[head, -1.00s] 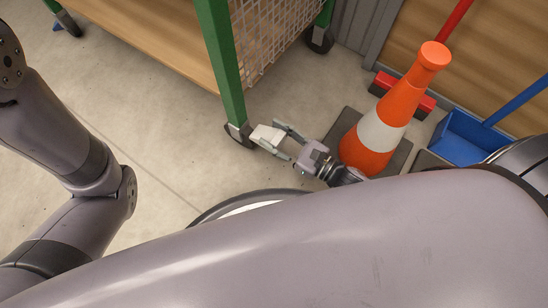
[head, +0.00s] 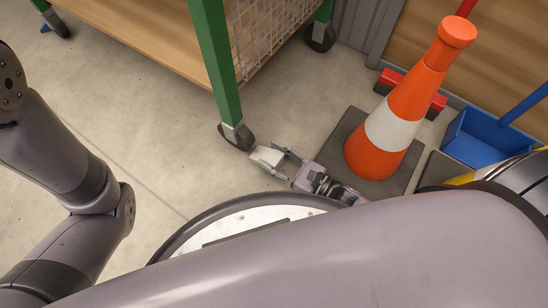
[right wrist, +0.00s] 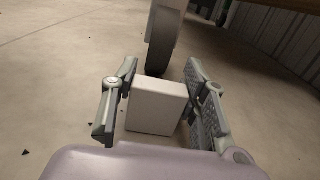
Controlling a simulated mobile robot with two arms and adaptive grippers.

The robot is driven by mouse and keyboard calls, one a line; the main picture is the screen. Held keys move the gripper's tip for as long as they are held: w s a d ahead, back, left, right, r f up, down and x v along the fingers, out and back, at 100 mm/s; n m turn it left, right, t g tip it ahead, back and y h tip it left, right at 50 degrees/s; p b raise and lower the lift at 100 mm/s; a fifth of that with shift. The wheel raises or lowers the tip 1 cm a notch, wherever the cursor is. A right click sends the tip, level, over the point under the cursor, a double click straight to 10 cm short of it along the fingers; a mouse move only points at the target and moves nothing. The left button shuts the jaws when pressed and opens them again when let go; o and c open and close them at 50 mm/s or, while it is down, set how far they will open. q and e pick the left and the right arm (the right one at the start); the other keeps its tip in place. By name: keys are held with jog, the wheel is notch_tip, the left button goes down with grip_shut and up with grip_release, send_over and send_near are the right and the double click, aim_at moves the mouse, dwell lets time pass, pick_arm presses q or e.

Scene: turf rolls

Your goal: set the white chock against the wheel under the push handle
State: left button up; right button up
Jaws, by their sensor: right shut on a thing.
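The white chock (head: 267,156) is a small pale block near the floor, just right of and below a dark caster wheel (head: 237,136) under a green cart post. My right gripper (head: 278,161) is shut on the chock, one finger on each side. In the right wrist view the chock (right wrist: 157,106) sits between the fingers (right wrist: 160,95), with the wheel (right wrist: 163,42) directly beyond it. I cannot tell whether chock and wheel touch. No push handle shows. My left arm shows at the left, but its gripper is out of view.
The cart has a wooden shelf (head: 150,38), a wire mesh side (head: 262,35) and other casters (head: 320,37). An orange cone (head: 392,120) on a dark base stands right of my right gripper. A blue dustpan (head: 477,137) is farther right. Floor at left is clear.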

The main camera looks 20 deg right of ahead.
jog(key=o, duration=1.4)
jog(key=shift+c, duration=0.2)
jog(key=p+v, duration=0.4)
jog(key=v, duration=0.7)
jog(key=shift+r+p, duration=0.15)
jog(key=shift+p, duration=0.15)
jog(key=shift+s+d, duration=0.35)
jog(key=shift+s, duration=0.1)
